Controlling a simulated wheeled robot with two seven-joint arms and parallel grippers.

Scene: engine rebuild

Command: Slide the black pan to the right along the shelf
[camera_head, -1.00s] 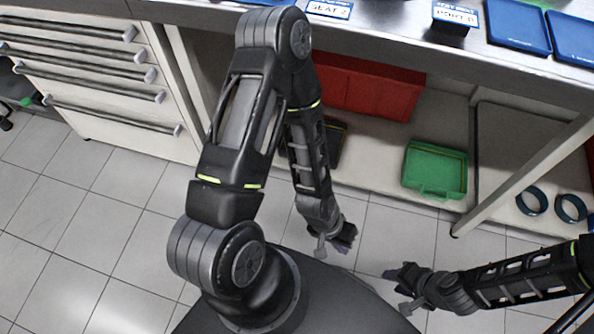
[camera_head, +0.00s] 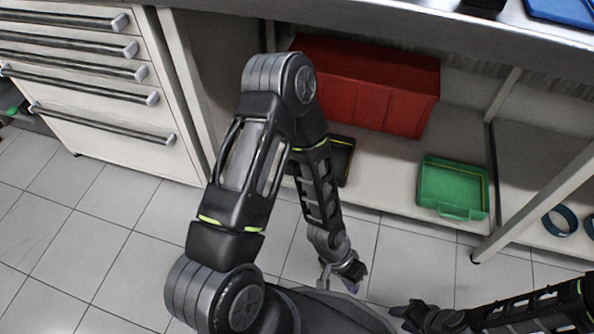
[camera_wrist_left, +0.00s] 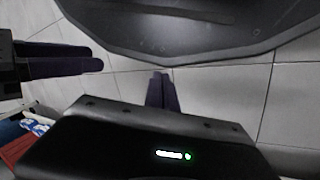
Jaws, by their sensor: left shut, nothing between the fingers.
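The black pan (camera_head: 344,163) lies on the low shelf below the bench. My left arm crosses in front of it, so only its right part shows in the head view. My left gripper (camera_head: 356,274) is shut and empty, over the floor in front of the shelf and apart from the pan. Its closed dark fingers show in the left wrist view (camera_wrist_left: 162,92), above floor tiles. My right gripper (camera_head: 408,314) is low at the bottom right of the head view, and its fingers also show in the left wrist view (camera_wrist_left: 65,60).
A red bin (camera_head: 365,90) stands on the shelf behind the pan. A green tray (camera_head: 452,187) sits farther right, with bare shelf (camera_head: 385,170) between it and the pan. A support post (camera_head: 535,200) stands right of the tray. White drawers (camera_head: 85,95) stand at left.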

